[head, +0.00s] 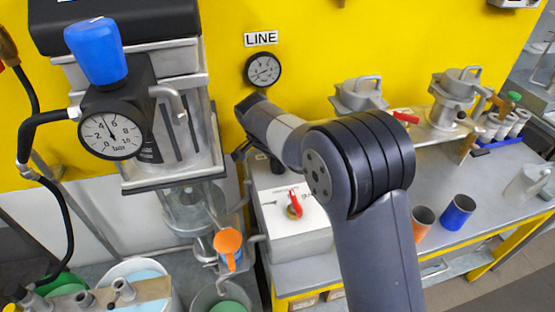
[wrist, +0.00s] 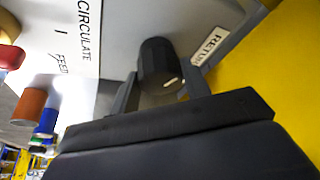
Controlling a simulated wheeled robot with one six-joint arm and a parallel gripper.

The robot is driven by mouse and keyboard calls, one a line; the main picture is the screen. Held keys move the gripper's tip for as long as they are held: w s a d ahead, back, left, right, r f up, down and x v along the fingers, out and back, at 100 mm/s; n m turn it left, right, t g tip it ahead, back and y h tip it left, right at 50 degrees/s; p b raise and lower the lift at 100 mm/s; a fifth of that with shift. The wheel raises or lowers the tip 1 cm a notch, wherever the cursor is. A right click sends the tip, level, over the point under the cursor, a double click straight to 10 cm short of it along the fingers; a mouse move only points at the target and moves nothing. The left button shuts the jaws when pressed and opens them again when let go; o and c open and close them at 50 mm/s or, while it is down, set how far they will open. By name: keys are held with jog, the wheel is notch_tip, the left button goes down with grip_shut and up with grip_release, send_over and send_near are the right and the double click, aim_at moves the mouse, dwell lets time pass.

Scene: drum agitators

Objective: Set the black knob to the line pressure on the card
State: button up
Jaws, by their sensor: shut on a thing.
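The black knob (wrist: 157,62) sits on a pale panel in the wrist view, beside a label that starts "RETU". A white mark shows near its lower right edge. My gripper (wrist: 160,86) has one finger on each side of the knob and is shut on it. In the head view my arm hides most of the knob and gripper area. A round gauge (head: 263,69) hangs under the LINE sign (head: 261,39) on the yellow wall; its reading is too small to tell. I cannot make out a card with a pressure on it.
A white-topped box (head: 290,215) with a red lever (head: 294,205) stands beside my arm. A larger bar gauge (head: 111,136) is at left under a blue cap (head: 96,52). An orange cup (head: 422,222) and a blue cup (head: 457,211) stand on the bench at right.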

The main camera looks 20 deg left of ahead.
jog(key=m+h, duration=0.1)
jog(key=m, duration=0.1)
jog(key=m+g, duration=0.1)
jog(key=m, duration=0.2)
jog(key=shift+a+h+p, duration=0.15)
jog(key=shift+h+p, duration=0.2)
jog(key=shift+h, duration=0.05)
jog(key=shift+m, duration=0.3)
jog(key=o, duration=1)
jog(key=shift+r, duration=0.1)
notch_tip(320, 180, up, 10)
jog(key=shift+f, duration=0.1)
jog(key=shift+f, duration=0.1)
